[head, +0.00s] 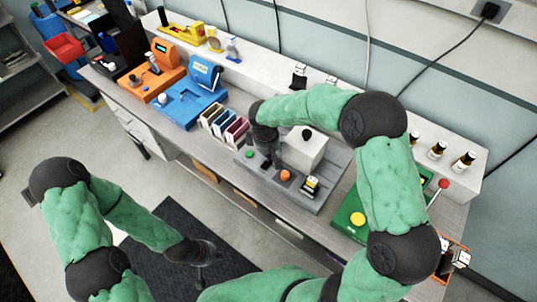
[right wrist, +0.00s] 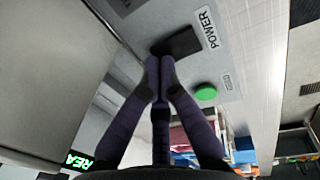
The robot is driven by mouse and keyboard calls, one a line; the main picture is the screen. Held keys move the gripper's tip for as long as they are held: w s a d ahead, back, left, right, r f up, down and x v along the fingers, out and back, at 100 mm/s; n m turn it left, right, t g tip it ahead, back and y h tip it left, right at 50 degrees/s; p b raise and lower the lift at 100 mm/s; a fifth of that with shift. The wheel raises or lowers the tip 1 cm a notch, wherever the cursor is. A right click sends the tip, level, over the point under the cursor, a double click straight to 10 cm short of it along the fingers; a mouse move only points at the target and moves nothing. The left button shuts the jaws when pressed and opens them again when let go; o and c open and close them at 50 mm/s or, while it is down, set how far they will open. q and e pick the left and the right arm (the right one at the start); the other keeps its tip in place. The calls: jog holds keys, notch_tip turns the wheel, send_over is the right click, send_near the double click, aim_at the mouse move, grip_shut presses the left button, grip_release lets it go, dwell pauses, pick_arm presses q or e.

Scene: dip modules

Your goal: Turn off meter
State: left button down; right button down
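The meter is a grey base with a white box (head: 303,150) on the bench. An orange knob (head: 285,175) and a small green button (head: 249,154) sit on it. My right gripper (head: 270,160) points down over its left part. In the right wrist view, a black power switch (right wrist: 182,41) lies beside the label POWER (right wrist: 207,30). My right gripper (right wrist: 160,62) has its fingertips together, empty, right at the switch's edge; I cannot tell if they touch it. The green button (right wrist: 206,93) is to their right. My left gripper (head: 205,252) hangs low over the floor mat; its fingers are unclear.
Left of the meter stand upright coloured modules (head: 225,124), a blue device (head: 190,103) and an orange device (head: 150,80). To the right is a green base with a yellow button (head: 357,219), near a red-knobbed lever (head: 443,184). Small bottles (head: 437,149) stand on the back shelf.

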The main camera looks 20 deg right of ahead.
aim_at(266, 163)
jog(key=shift+d+f, duration=0.1)
jog(key=shift+f, duration=0.2)
jog(key=shift+s, duration=0.1)
jog(key=shift+s+a+r, duration=0.3)
jog(key=shift+s+a, duration=0.05)
jog(key=shift+a, duration=0.3)
jog(key=shift+r+p, duration=0.45)
jog(key=shift+r, duration=0.1)
notch_tip(266, 163, up, 4)
jog(key=p, duration=0.2)
jog(key=shift+a+f+p, duration=0.1)
jog(key=shift+a+p, duration=0.05)
jog(key=shift+p, duration=0.2)
notch_tip(266, 163, up, 9)
jog(key=s, duration=0.1)
jog(key=shift+a+p, duration=0.35)
jog(key=shift+a, duration=0.1)
